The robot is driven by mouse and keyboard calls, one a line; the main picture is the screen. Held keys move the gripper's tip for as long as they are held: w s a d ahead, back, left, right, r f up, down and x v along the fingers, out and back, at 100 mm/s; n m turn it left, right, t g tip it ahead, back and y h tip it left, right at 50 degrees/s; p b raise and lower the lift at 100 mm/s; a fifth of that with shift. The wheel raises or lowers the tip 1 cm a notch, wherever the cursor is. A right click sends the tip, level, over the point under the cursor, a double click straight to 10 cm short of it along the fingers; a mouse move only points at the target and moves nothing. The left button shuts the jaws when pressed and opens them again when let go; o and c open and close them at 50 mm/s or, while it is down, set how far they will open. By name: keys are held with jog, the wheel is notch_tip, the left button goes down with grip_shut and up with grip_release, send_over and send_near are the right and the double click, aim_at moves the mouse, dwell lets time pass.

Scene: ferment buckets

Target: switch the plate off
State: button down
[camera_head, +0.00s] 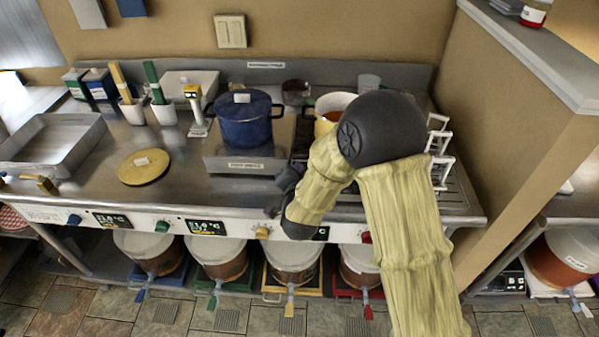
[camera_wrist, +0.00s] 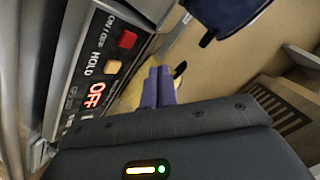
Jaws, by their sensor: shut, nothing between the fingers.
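A control panel (camera_wrist: 96,75) runs along the left of the wrist view. It has a red button (camera_wrist: 127,40) beside the words ON/OFF, a pale yellow button (camera_wrist: 113,67) by HOLD, and a display (camera_wrist: 95,95) showing OFF in red. My gripper (camera_wrist: 158,72) is shut and empty, its purple-blue fingertips just right of the buttons; I cannot tell whether they touch anything. In the head view, a blue lidded pot (camera_head: 245,125) stands on a grey plate (camera_head: 225,166). My arm covers the area to its right, and the fingertips are not clear there.
A yellow pot (camera_head: 326,112) stands behind my arm, and white racks (camera_head: 438,150) stand to the right. A round yellow disc (camera_head: 143,167) and a metal tray (camera_head: 90,135) lie on the left counter. Several buckets (camera_head: 220,255) stand below the knobs.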

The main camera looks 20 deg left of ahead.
jog(key=shift+s+d+r+p, duration=0.15)
jog(key=shift+s+r+p, duration=0.35)
jog(key=shift+r, duration=0.5)
jog(key=s+d+r+n+g+h, duration=0.1)
jog(key=d+n+g, duration=0.15)
jog(key=d, duration=0.55)
jog(key=s+d+n+g+h, duration=0.1)
jog(key=s+d+g, duration=0.15)
jog(key=d, duration=0.65)
jog(key=s+d+r+n+g+h, duration=0.1)
jog(key=s+d+g, duration=0.5)
jog(key=s+d, duration=0.8)
jog(key=shift+s+d+g+h, duration=0.2)
jog(key=shift+d+g+h, duration=0.1)
jog(key=shift+d+h, duration=0.6)
